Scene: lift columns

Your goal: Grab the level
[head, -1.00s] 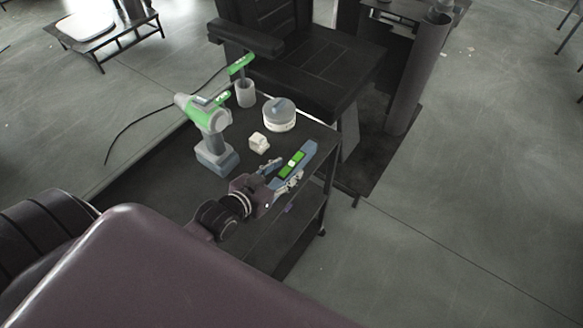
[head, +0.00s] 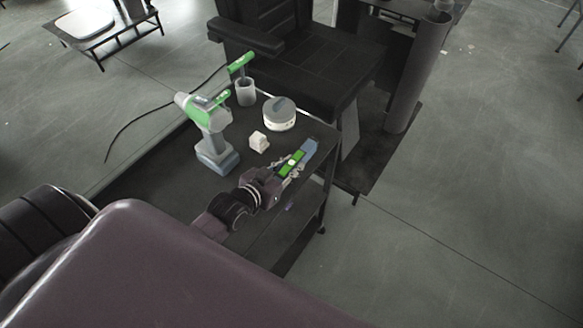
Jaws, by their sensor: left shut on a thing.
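The level (head: 309,148) is a blue-grey bar with bright green parts around a pale middle. It is at the right edge of the dark cart top (head: 180,187), in the head view. My left gripper (head: 289,168) is at the near part of the level, with its fingers on both sides of it, shut on it. The gripper and wrist hide the near end of the level. I cannot tell whether the level is touching the cart top. My right gripper is not in view.
A green and grey drill (head: 212,140) stands left of the level. A small white block (head: 258,141), a round white container (head: 280,115) and a grey cup (head: 246,93) holding a green-handled tool (head: 240,62) stand behind. A black chair (head: 310,70) is beyond the cart.

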